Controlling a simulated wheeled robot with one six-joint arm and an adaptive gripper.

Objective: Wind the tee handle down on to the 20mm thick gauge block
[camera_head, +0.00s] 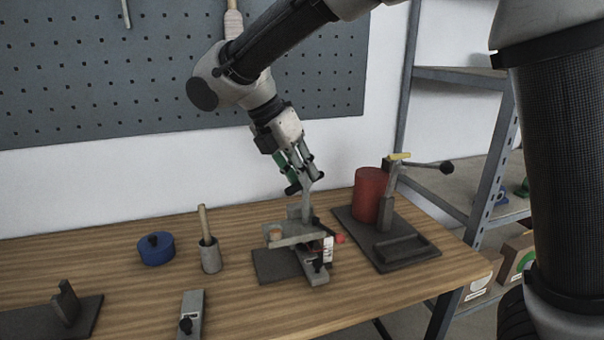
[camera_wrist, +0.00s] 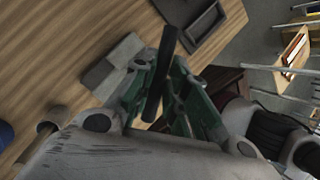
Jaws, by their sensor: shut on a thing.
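My gripper (camera_head: 306,183) is shut on the tee handle (camera_wrist: 160,75), a dark bar that passes between the green-sided fingers in the wrist view. In the head view a dark end of the bar (camera_head: 293,189) shows beside the fingers. Below the gripper a grey upright leads down to a grey clamp-like fixture (camera_head: 290,241) on the wooden table. A small pale block with red and dark marks (camera_head: 328,246) sits at the fixture's right side; I cannot tell whether it is the gauge block. The contact under the handle is too small to see.
A dark tray stand (camera_head: 400,262) with a red cylinder (camera_head: 370,195) and a lever stands at the right. A blue round tin (camera_head: 156,249), a pot with a wooden handle (camera_head: 210,257) and a grey block with a knob (camera_head: 190,315) stand left. A pegboard (camera_head: 120,70) is behind.

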